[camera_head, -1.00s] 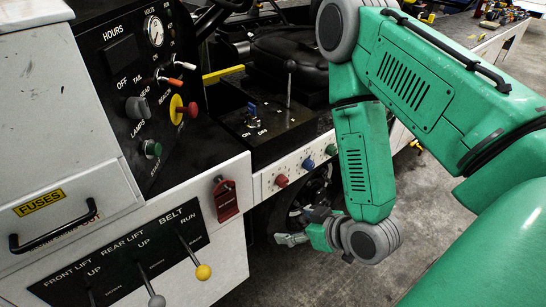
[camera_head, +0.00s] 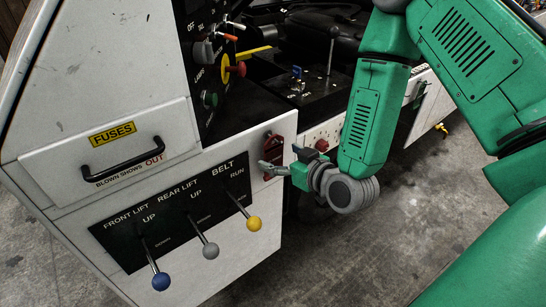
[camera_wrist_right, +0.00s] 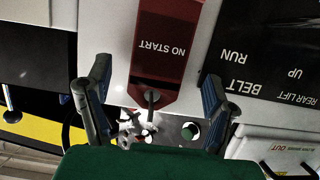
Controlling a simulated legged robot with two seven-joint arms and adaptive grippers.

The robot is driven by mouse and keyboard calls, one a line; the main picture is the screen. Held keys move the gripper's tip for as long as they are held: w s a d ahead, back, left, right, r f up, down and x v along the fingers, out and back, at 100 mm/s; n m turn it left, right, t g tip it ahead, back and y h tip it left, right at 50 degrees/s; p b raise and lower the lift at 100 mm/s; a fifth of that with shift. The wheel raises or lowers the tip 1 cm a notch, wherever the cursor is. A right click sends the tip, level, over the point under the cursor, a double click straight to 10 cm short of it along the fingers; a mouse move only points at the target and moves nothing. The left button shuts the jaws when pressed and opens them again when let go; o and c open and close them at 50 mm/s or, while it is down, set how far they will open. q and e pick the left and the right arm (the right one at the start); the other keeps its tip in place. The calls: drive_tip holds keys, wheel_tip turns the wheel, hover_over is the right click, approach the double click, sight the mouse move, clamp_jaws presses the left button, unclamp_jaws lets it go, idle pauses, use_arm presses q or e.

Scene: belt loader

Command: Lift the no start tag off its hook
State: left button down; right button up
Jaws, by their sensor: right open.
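The red no start tag (camera_head: 272,148) hangs on the white front panel, right of the lever plate. In the right wrist view the tag (camera_wrist_right: 168,45) shows upside down with its lettering readable, and a dark hook (camera_wrist_right: 152,97) is at its narrow end. My right gripper (camera_head: 281,161) is in front of the tag and overlaps its lower part in the head view. In the wrist view its open fingers (camera_wrist_right: 156,76) stand on either side of the tag and hook, with nothing gripped. Contact cannot be told. My left gripper is not in view.
Left of the tag is a black lever plate (camera_head: 128,236) with blue, grey and yellow knobs. Above it is the fuses drawer (camera_head: 60,160) with a black handle. A black control box (camera_head: 310,90) lies behind. Open concrete floor (camera_head: 410,220) is at the right.

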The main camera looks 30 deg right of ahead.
sight(275, 152)
drive_tip(key=x, duration=0.3)
drive_tip(key=shift+w+d+f, duration=0.1)
drive_tip(key=shift+w, duration=0.1)
drive_tip(key=c, duration=1.3)
drive_tip(key=shift+r, duration=0.4)
drive_tip(key=shift+s+p, duration=0.1)
drive_tip(key=shift+p, duration=0.2)
